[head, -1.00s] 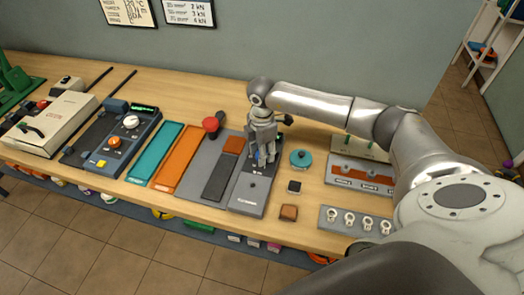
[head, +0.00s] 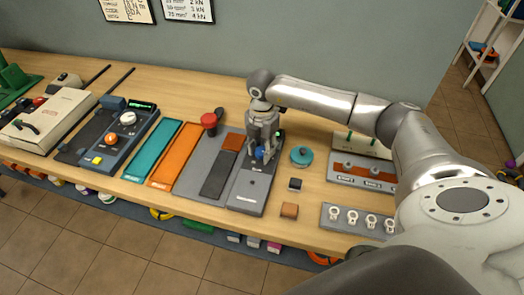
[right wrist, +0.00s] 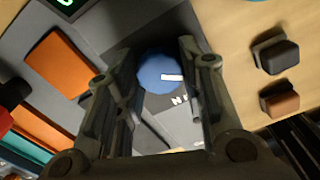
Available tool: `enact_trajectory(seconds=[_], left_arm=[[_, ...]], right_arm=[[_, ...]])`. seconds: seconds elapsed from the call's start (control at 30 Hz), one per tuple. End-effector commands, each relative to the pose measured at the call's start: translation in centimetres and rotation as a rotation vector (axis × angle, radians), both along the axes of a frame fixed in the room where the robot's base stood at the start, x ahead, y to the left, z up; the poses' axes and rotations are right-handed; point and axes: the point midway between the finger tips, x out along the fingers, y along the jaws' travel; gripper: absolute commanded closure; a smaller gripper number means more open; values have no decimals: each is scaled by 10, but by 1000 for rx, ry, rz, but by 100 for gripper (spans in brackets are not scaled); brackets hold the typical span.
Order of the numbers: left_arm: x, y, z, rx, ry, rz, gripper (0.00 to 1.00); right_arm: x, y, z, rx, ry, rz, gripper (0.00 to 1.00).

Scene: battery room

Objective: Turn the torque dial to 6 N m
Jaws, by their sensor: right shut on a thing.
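The torque dial (head: 260,153) is a round blue knob on a dark grey tester (head: 246,196) on the bench. In the right wrist view the dial (right wrist: 158,76) shows a white pointer mark directed to the right of the picture. Part of an "N m" marking shows beside it; the scale numbers cannot be read. My right gripper (head: 262,142) points down over the dial. In the right wrist view its two fingers (right wrist: 158,62) stand on either side of the dial, shut on it. My left gripper is not in view.
Right of the tester are a teal round part (head: 301,156), a black block (head: 295,184) and a brown block (head: 289,210). A rack of ring terminals (head: 341,230) stands farther right. A red knob (head: 209,120) and an orange tray (head: 179,153) are to the left.

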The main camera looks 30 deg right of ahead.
Motion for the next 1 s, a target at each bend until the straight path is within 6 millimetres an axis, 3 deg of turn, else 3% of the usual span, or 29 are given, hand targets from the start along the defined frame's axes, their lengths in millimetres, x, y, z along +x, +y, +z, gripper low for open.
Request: enact_trajectory(seconds=[0.5,1.0], left_arm=[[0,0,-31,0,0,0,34],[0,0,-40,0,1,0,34]], right_arm=[[1,0,-1,1,-4,437,88],[1,0,1,2,-4,605,88]])
